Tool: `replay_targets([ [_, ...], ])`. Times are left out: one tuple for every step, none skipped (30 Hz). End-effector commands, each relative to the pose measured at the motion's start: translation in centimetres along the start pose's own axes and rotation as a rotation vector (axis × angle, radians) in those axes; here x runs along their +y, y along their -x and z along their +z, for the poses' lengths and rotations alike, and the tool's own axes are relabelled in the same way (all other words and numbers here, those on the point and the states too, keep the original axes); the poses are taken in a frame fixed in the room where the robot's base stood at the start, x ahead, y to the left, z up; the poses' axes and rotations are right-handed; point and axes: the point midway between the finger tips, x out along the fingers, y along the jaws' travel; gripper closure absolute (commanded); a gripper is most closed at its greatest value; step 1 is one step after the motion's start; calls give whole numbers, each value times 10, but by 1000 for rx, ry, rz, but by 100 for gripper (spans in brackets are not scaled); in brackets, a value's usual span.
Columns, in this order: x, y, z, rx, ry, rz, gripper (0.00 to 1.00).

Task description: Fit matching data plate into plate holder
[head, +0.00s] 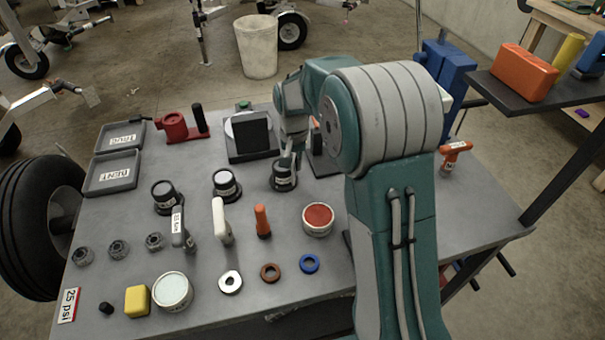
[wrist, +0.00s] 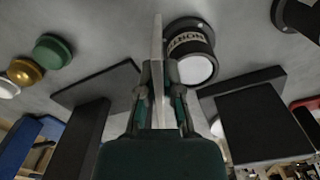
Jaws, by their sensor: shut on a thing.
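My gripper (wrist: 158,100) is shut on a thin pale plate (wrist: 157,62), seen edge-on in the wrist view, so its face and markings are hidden. In the head view my gripper (head: 291,158) is low over the table's far side, just above a black flanged cup (head: 284,180). In the wrist view this cup (wrist: 190,48) has a partly hidden label ending in "BION" and stands right beside the plate; I cannot tell if they touch. Dark stands with upright blocks flank my gripper, one at left (wrist: 75,140) and one at right (wrist: 258,125). I cannot tell which thing is the plate holder.
Two more black cups (head: 167,196) (head: 227,184) stand to the left. Upright handles, rings and tins fill the front of the grey table (head: 230,260). Trays (head: 112,172) lie at far left. A dark shelf (head: 530,90) stands at right.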

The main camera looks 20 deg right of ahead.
Motion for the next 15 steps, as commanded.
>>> replay_targets([
  [5, -8, -5, -1, -3, 1, 100],
  [7, -12, -8, -1, -3, 1, 100],
  [9, -17, -10, -1, -2, 1, 100],
  [10, -19, -12, 0, -1, 0, 100],
  [11, -21, -14, 1, -1, 0, 100],
  [12, -23, -15, 1, -1, 0, 100],
  [13, -24, -16, 1, -1, 0, 100],
  [14, -26, -16, 0, -1, 0, 100],
  [15, -28, -18, 0, -1, 0, 100],
  [16, -31, -19, -1, -2, 0, 100],
  [18, -34, -21, -1, -2, 0, 100],
  [18, -40, -22, -1, -1, 1, 100],
  [18, -46, -21, -3, 0, 1, 100],
  [18, -51, -21, -3, 0, 1, 100],
  [18, -57, -21, -1, 0, 1, 100],
])
